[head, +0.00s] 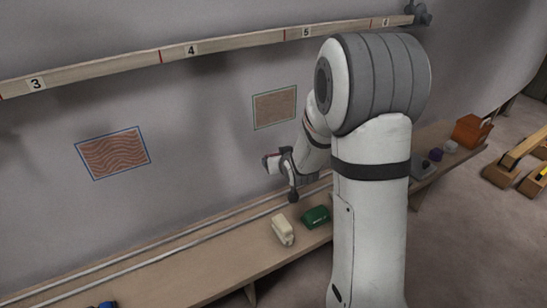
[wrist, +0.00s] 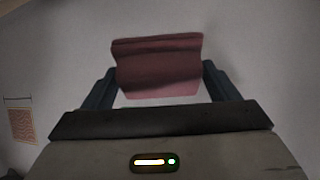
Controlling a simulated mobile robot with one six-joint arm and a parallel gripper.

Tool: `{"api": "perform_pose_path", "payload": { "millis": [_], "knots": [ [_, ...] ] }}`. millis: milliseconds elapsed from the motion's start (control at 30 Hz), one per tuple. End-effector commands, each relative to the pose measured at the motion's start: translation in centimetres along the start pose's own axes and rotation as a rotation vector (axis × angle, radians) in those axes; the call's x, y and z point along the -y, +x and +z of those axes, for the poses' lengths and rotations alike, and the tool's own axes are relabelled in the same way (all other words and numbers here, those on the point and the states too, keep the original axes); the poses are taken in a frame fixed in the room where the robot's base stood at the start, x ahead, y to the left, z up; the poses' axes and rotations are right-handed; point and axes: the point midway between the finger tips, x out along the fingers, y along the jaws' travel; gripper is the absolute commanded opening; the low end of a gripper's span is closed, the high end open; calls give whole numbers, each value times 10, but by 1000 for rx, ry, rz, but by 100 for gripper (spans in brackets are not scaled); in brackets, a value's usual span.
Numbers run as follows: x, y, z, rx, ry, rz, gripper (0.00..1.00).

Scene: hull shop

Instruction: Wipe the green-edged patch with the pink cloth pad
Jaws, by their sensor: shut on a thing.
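The green-edged patch (head: 275,108) is a brown, finely marked rectangle on the grey wall, left of my arm in the head view. A small hatched patch (wrist: 22,126) also shows at the left edge of the wrist view; it is too small to be sure which one it is. My gripper (head: 271,163) is below the green-edged patch, pointing left. In the wrist view my gripper (wrist: 158,88) is shut on the pink cloth pad (wrist: 157,66), which faces bare wall. I cannot tell whether the pad touches the wall.
A blue-edged patch (head: 113,153) with wavy lines is further left. A numbered wooden rail (head: 225,43) runs above. On the bench (head: 190,262) are a cream bottle-like object (head: 283,229), a green object (head: 315,217), and at right an orange box (head: 471,130) and small items.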

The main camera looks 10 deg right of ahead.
Motion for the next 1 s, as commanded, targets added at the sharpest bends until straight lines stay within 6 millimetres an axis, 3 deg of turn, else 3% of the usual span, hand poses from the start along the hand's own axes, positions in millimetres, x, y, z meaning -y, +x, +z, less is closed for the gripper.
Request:
{"api": "perform_pose_path", "payload": {
  "millis": [33,167,433,733,1000],
  "knots": [
    [0,10,5,-92,-6,-10,55],
    [1,9,-20,-349,-23,-51,55],
    [13,-21,-57,-769,-36,-180,55],
    [22,-52,-73,-923,-28,-269,55],
    [27,-42,-85,-927,-27,-276,55]
  ]
}}
